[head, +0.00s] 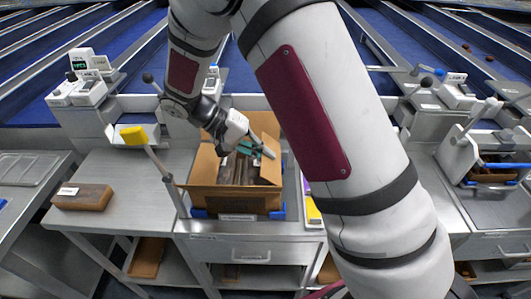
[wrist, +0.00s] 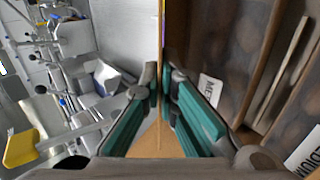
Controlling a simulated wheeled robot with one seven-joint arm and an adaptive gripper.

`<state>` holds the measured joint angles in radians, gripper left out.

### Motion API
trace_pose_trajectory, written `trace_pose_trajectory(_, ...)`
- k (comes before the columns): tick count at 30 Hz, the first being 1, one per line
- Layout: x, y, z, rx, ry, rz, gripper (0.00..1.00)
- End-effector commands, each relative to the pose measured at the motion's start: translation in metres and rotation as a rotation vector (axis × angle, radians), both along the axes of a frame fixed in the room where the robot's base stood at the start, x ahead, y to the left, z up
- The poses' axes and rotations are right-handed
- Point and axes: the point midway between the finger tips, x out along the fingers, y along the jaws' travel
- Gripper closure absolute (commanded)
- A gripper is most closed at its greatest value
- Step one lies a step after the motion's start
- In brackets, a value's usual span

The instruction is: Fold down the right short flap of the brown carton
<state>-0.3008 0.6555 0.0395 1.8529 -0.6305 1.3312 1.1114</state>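The brown carton (head: 232,201) stands open on the metal bench, with its back flap (head: 257,123) raised. My gripper (head: 266,152) is at its right side. The right short flap (head: 276,150) stands up there, partly hidden by my fingers. In the wrist view the flap (wrist: 160,40) shows nearly edge-on and runs between my two teal fingers (wrist: 160,98). The fingertips are close together, one on each side of it. Dark packs with white labels (wrist: 210,89) lie inside the carton, to the right in the wrist view.
Blue clamps (head: 198,213) sit at the carton's lower corners. A brown labelled box (head: 82,197) lies on the left bench. My arm crosses in front on the right, hiding some bench.

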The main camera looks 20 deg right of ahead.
Motion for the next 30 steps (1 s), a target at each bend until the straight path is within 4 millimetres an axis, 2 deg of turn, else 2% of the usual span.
trace_pose_trajectory(1,0.0041,0.0033,-0.0062,-0.033,0.013,0.005,1.0)
trace_pose_trajectory(15,0.0053,0.0097,-0.0154,-0.271,0.111,0.001,1.0)
trace_pose_trajectory(30,0.0048,0.0103,-0.0155,-0.308,0.125,0.001,1.0)
